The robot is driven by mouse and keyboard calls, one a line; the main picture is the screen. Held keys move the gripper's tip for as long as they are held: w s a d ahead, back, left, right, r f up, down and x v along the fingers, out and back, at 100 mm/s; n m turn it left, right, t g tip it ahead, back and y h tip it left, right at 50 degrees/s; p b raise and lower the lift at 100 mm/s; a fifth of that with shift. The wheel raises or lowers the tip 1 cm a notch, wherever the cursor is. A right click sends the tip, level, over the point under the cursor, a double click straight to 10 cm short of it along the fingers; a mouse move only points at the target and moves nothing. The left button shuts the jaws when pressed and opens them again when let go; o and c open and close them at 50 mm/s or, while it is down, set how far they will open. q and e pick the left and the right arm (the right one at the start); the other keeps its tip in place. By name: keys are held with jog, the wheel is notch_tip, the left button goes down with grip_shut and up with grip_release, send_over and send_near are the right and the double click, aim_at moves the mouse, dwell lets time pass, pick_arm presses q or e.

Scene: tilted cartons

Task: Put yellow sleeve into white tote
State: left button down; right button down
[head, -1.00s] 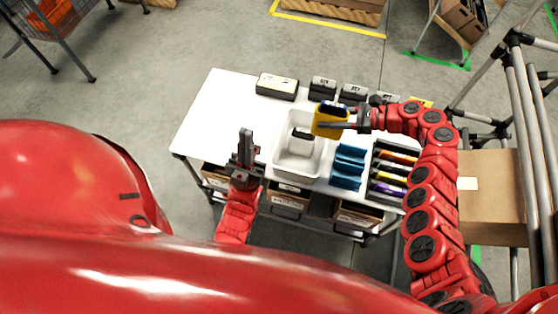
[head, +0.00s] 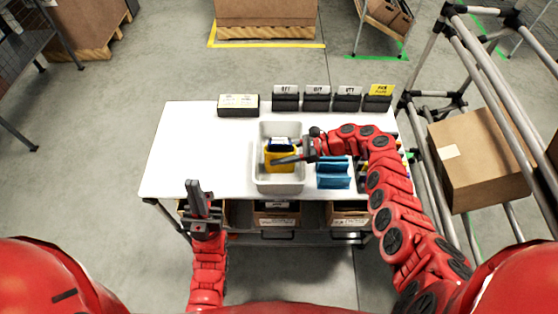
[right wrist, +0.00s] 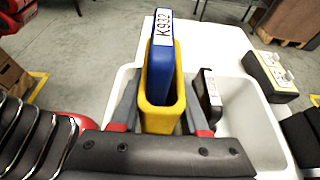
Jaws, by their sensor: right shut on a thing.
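The yellow sleeve (head: 280,168) is in my right gripper (head: 283,160), with a blue item labelled K932 (right wrist: 166,68) standing in it. In the right wrist view the fingers clasp the yellow sleeve (right wrist: 160,117) from both sides. The sleeve is over or within the opening of the white tote (head: 279,187); I cannot tell whether it touches the floor. The tote (right wrist: 262,120) also holds a black item with a white label (right wrist: 209,92). My left gripper (head: 194,184) is empty, left of the tote near the table's front edge; its finger gap is unclear.
Blue holders (head: 333,173) stand just right of the tote. Several black labelled boxes (head: 317,103) line the table's back edge, with a wider black box (head: 238,106) to their left. The white tabletop (head: 185,145) is clear on the left. A metal rack stands at right.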

notch_tip(320, 180, down, 3)
jog(key=shift+r+b, duration=0.1)
jog(key=shift+b, duration=0.45)
jog(key=shift+f, duration=0.2)
jog(key=shift+f, duration=0.1)
jog(key=shift+f+b, duration=0.45)
jog(key=c, duration=0.7)
grip_release()
